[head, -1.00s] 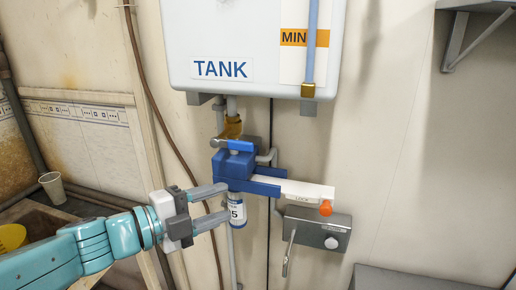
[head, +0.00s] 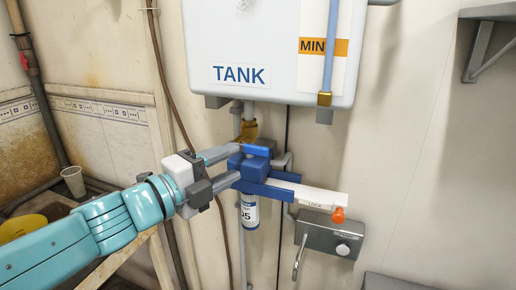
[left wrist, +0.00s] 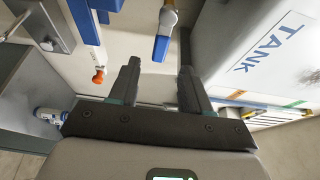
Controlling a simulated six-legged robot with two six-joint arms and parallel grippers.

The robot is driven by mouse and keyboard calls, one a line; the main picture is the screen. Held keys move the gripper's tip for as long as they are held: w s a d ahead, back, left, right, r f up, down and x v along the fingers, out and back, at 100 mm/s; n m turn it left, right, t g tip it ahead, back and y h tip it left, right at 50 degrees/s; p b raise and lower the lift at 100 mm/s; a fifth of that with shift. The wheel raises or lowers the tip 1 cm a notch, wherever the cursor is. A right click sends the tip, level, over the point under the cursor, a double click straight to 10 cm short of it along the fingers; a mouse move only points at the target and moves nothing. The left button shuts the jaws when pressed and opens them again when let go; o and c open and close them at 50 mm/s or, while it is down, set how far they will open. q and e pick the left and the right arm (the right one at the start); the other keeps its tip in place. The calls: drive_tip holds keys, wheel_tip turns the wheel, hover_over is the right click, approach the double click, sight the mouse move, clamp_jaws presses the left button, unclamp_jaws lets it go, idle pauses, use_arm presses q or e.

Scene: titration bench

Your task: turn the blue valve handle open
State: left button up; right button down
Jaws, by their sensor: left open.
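The blue valve handle (head: 257,151) is a short blue bar by the brass valve (head: 248,130) under the tank. In the left wrist view the blue handle (left wrist: 161,48) hangs beyond the fingertips, roughly between them, with a gap. My left gripper (head: 236,164) comes in from the left, open, its fingers at about the handle's height. It also shows in the left wrist view (left wrist: 160,68), with nothing between its fingers. In the head view the fingertips overlap the blue block's left side; whether they touch cannot be told. My right gripper is not in view.
A white bar (head: 318,199) marked LOCK, with an orange tip (head: 338,215), sticks out right of the blue block. A labelled cylinder (head: 249,212) is below. The tank (head: 270,45) is above. A grey box (head: 330,235) is lower right. A cup (head: 73,181) stands at left.

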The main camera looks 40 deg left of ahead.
sight(256, 152)
use_arm(q)
drive_tip(key=w, duration=0.3)
drive_tip(key=w+d, duration=0.1)
drive_tip(key=w, duration=0.3)
drive_tip(key=shift+d+b, duration=0.2)
drive_tip(key=shift+b, duration=0.1)
drive_tip(key=shift+w, duration=0.55)
drive_tip(key=shift+d, duration=0.1)
clamp_jaws()
